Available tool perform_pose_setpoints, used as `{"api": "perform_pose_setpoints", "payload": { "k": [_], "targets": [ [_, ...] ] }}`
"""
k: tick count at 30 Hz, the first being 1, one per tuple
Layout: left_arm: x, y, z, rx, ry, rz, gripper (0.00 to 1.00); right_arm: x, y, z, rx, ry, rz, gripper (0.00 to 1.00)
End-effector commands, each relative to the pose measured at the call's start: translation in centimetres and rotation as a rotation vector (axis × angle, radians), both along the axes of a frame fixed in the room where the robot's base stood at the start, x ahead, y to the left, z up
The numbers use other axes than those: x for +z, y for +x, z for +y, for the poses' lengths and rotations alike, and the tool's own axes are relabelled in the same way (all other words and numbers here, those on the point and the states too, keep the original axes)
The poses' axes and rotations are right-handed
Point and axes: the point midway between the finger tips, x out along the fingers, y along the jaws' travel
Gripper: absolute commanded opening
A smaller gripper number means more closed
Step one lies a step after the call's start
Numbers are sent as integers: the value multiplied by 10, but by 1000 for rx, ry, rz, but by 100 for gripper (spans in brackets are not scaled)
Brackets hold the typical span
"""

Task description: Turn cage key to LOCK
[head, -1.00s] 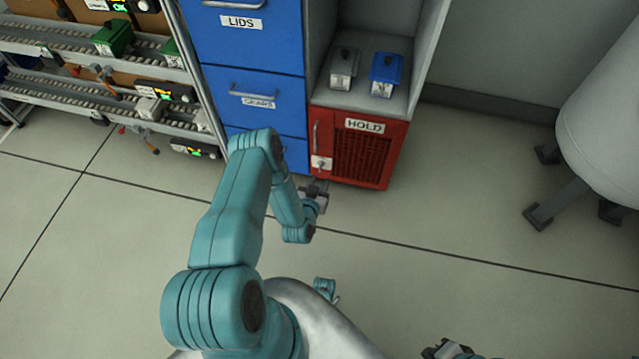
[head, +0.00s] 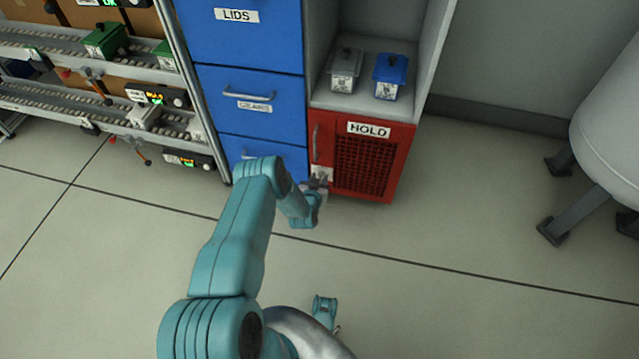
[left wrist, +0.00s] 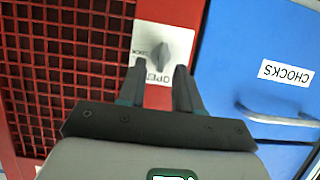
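The red HOLD cage (head: 367,160) stands low in the cabinet, with a mesh door. Its key (left wrist: 160,54) is a grey knob on a white plate (left wrist: 178,36) marked OPEN and LOCK in the left wrist view, where the picture is turned over. My left gripper (left wrist: 161,72) is open, its two fingertips apart just short of the key, with nothing between them. In the head view my left gripper (head: 318,182) is at the cage's lower left corner and partly covers the plate. My right gripper does not show in the head view.
Blue drawers (head: 250,95) marked LIDS and GEARS stand left of the cage. A grey box (head: 345,70) and a blue box (head: 390,76) sit on the shelf above it. A conveyor rack (head: 100,75) is at left, a white tank (head: 608,130) at right. The floor in front is clear.

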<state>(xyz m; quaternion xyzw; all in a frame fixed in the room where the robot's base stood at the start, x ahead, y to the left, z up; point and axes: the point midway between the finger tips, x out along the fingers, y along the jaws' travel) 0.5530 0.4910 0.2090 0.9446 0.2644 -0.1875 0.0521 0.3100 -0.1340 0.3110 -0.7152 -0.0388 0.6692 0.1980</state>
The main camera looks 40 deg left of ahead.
Motion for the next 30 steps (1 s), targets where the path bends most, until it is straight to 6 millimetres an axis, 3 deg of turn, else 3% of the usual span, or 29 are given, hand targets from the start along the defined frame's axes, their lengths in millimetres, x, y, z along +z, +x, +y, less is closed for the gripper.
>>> {"api": "perform_pose_setpoints", "payload": {
  "k": [3,13,16,30],
  "targets": [
    [-6,8,5,0,0,0,34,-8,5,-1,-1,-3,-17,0],
    [-5,11,7,0,-1,0,34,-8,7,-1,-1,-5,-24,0],
    [-5,11,7,0,-1,0,2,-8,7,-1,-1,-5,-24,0],
    [-6,12,5,-1,48,30,0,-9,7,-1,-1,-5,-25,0]
  ]
}}
